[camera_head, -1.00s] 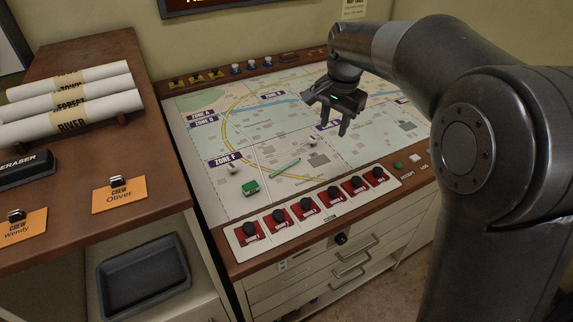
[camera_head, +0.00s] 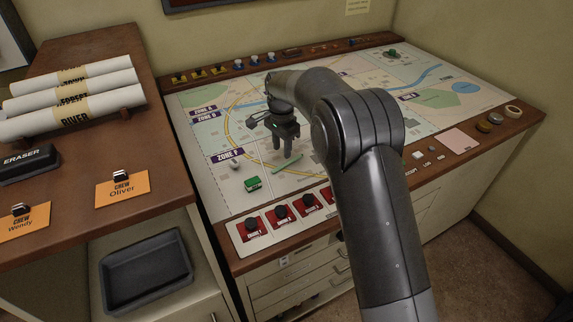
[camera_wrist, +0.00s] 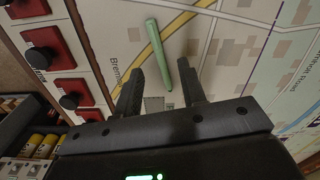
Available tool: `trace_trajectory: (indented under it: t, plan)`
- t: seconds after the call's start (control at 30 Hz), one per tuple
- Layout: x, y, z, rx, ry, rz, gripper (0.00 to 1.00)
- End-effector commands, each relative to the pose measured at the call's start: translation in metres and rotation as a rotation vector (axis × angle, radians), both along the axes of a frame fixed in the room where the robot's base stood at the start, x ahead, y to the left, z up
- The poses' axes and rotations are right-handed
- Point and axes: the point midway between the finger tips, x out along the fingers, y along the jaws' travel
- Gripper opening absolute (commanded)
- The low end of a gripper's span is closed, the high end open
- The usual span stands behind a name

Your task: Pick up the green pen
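The green pen (camera_head: 287,163) lies flat on the map-covered console top (camera_head: 213,182). In the wrist view the pen (camera_wrist: 158,52) lies just beyond the fingertips, roughly in line with the gap between them. My gripper (camera_head: 284,148) points down over the map, close to the pen. Its two fingers stand apart in the wrist view (camera_wrist: 162,72), with nothing held between them. I cannot tell the exact height of the fingertips above the map.
A small green block (camera_head: 253,184) and a white knob (camera_head: 235,165) stand left of the pen. Red switch panels with black knobs (camera_head: 281,213) line the front edge. Paper rolls (camera_head: 70,98) lie on the left cabinet. Open map lies behind and right.

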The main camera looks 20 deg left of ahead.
Motion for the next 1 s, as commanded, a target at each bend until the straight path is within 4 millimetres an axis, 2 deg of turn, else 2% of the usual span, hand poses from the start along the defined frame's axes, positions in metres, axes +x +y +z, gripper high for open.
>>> trace_trajectory:
  t: [0.17,0.4,0.5,0.77,1.0]
  plan:
    - [-0.001,0.000,-0.014,0.000,0.001,0.000,0.37]
    - [-0.005,0.000,-0.048,0.000,0.001,0.001,0.37]
    - [-0.005,0.000,-0.057,0.000,0.000,0.001,0.37]
    - [-0.005,0.000,-0.059,0.001,-0.001,0.001,0.37]
    - [-0.005,0.000,-0.058,0.001,-0.001,0.001,0.18]
